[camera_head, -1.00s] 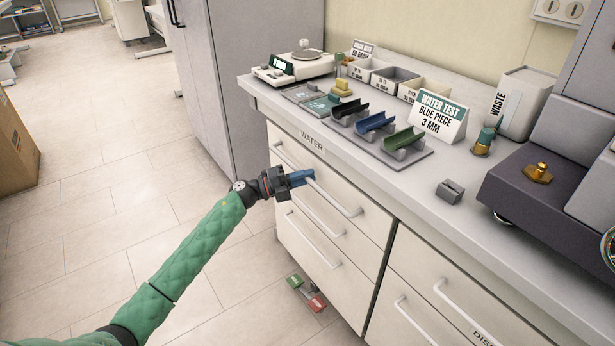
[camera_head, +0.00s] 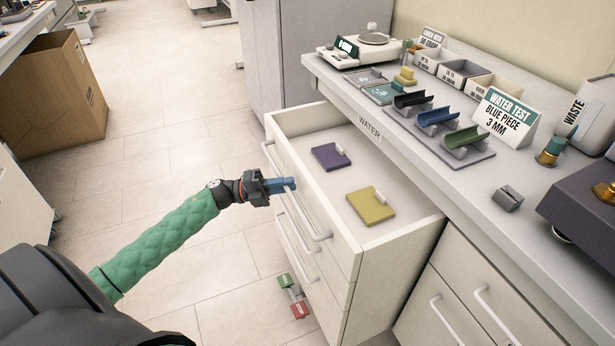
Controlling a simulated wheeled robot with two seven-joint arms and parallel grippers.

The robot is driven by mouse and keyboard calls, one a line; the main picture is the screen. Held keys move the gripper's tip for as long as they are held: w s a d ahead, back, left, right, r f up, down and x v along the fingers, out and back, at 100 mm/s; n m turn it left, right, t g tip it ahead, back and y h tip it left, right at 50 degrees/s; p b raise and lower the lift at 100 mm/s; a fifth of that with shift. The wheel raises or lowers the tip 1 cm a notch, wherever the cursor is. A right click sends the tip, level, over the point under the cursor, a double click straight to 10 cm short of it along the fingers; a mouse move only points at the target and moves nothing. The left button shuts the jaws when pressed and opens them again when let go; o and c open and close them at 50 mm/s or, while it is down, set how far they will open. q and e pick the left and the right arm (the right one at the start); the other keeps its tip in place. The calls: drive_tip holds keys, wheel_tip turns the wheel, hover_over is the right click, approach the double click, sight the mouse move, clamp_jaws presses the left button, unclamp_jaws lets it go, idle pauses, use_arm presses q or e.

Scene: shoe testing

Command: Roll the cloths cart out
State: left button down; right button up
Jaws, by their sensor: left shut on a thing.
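The cloths cart (camera_head: 320,262) is a cream unit with white bar handles on its front, standing well out from under the counter. Its open top shows a purple cloth-like piece (camera_head: 331,156) and a yellow one (camera_head: 370,206) lying flat, apart from each other. My left gripper (camera_head: 281,185), with blue fingers, is shut on the cart's top bar handle (camera_head: 305,214), near the handle's far end. The fingers hide part of that handle. My right gripper is not in view.
A green and red pedal (camera_head: 292,296) is low at the cart's foot. The counter (camera_head: 400,150) holds a scale (camera_head: 360,50), coloured troughs (camera_head: 438,122) and a water test sign (camera_head: 503,116). A cardboard box (camera_head: 50,95) stands at the left. The tiled floor between is clear.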

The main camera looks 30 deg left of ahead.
use_arm(q)
drive_tip(key=s+a+p, duration=0.1)
drive_tip(key=s+a, duration=0.5)
drive_tip(key=s, duration=0.2)
drive_tip(key=shift+a, duration=0.1)
drive_tip(key=c, duration=1.4)
unclamp_jaws()
drive_tip(key=shift+s+a+f, duration=0.1)
drive_tip(key=shift+a, duration=0.05)
drive_tip(key=v, duration=0.7)
drive_tip(key=shift+a+b, duration=0.25)
drive_tip(key=shift+b, duration=0.05)
drive_tip(key=shift+s+f, duration=0.1)
drive_tip(key=shift+s, duration=0.05)
